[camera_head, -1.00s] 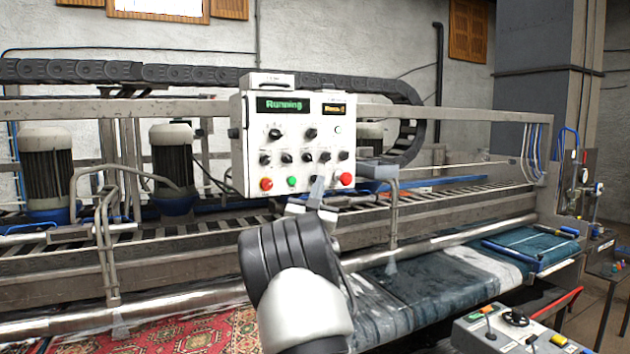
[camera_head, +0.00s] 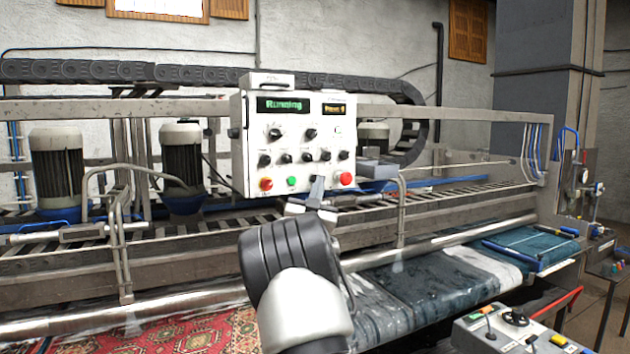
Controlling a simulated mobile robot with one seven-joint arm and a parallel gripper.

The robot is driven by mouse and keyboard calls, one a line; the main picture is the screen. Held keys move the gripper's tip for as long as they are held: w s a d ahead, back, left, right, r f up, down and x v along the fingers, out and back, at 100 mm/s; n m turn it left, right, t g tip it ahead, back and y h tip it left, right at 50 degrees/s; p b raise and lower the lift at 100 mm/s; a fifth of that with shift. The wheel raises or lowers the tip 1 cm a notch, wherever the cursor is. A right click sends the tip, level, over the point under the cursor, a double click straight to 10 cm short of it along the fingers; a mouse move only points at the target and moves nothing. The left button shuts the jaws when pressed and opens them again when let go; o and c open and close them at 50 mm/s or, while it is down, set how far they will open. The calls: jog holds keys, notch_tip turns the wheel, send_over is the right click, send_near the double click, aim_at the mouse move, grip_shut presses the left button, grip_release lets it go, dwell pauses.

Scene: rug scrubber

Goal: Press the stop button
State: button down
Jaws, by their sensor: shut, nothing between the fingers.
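A white control box (camera_head: 252,150) hangs at the machine's front. Its green display (camera_head: 283,105) reads "Running". Along its lower edge are a red button (camera_head: 266,184) at the left, a green button (camera_head: 292,181) beside it and a larger red button (camera_head: 346,179) at the right. Their labels are too small to read, so I cannot tell which one is stop. My gripper (camera_head: 318,180) is shut and empty, pointing at the box's lower edge between the green button and the right red button. I cannot tell whether it touches the box.
The rug machine's rails and frame (camera_head: 450,200) run across the view, with motors (camera_head: 57,165) at the left. A patterned red rug (camera_head: 190,330) lies below left. Another control panel (camera_head: 515,330) stands at the lower right, partly cut off.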

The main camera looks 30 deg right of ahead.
jog(key=shift+w+f, duration=0.1)
jog(key=shift+w+b, duration=0.3)
jog(key=shift+b, duration=0.05)
jog(key=shift+w, duration=0.4)
dwell(0.5)
jog(key=shift+s+b, duration=0.1)
jog(key=shift+b, duration=0.3)
jog(key=shift+s+b, duration=0.7)
jog(key=shift+b, duration=0.15)
